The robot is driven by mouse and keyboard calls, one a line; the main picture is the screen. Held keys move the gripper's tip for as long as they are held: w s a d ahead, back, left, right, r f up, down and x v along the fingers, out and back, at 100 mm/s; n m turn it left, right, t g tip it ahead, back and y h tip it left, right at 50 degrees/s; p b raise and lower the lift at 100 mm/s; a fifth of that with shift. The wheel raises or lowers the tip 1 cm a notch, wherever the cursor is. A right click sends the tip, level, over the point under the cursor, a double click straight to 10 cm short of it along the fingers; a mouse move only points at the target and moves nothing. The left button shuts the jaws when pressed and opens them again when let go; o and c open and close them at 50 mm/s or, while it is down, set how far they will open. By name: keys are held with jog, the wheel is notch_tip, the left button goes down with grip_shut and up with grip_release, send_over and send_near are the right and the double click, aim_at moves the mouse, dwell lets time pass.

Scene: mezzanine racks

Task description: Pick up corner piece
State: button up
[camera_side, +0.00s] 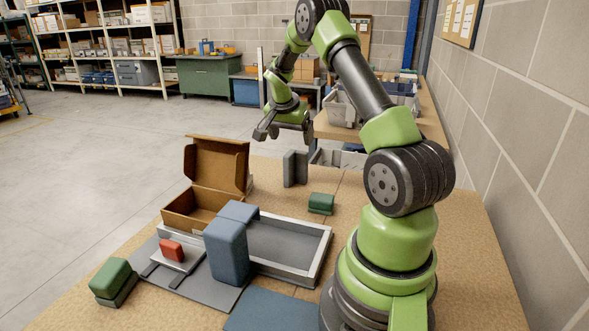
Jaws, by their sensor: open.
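A grey upright piece with two faces meeting at an angle (295,168), which looks like the corner piece, stands on the tan work table (275,172) near its far edge. My gripper (283,133) is in the air above and a little left of it, apart from it. The gripper is open, with nothing seen between its fingers.
An open cardboard box (205,205), a grey tray (318,262), a tall blue block (227,250) and a red block (172,250) stand to the front left. Green blocks lie at right (321,203) and far left (111,279). Grey bins are behind.

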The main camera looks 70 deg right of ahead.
aim_at(297, 154)
jog(key=x, duration=0.4)
jog(key=shift+d+f, duration=0.15)
jog(key=shift+f, duration=0.15)
jog(key=shift+d+x, duration=0.15)
jog(key=shift+x, duration=1.25)
jog(key=shift+d+x, duration=0.15)
jog(key=shift+x, duration=1.2)
jog(key=shift+r, duration=0.1)
jog(key=shift+c, duration=0.4)
jog(key=c, duration=0.9)
